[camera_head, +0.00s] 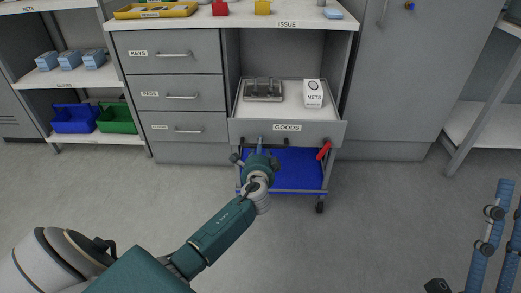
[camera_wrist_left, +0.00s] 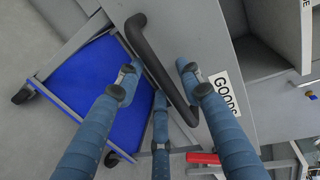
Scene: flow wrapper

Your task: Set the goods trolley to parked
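The goods trolley (camera_head: 326,174) stands in the bay under the counter, with a grey top tray labelled GOODS, a blue lower shelf (camera_head: 294,170) and casters. Its black bar handle (camera_head: 279,141) is on the tray front; a red lever (camera_head: 323,151) is at the right. In the left wrist view the handle (camera_wrist_left: 155,65) passes between the spread blue fingers of my left gripper (camera_wrist_left: 153,82). They look open, with no clear grip; contact cannot be told. In the head view this gripper (camera_head: 260,157) is at the handle. My right gripper (camera_head: 487,240) is partly in frame at lower right, fingers apart and empty.
The tray holds a metal rack (camera_head: 263,90) and a white NETS box (camera_head: 313,94). Drawers (camera_head: 176,95) stand left of the bay and a grey cabinet (camera_head: 405,75) right of it. A shelf with blue and green bins (camera_head: 118,118) is at left. The front floor is clear.

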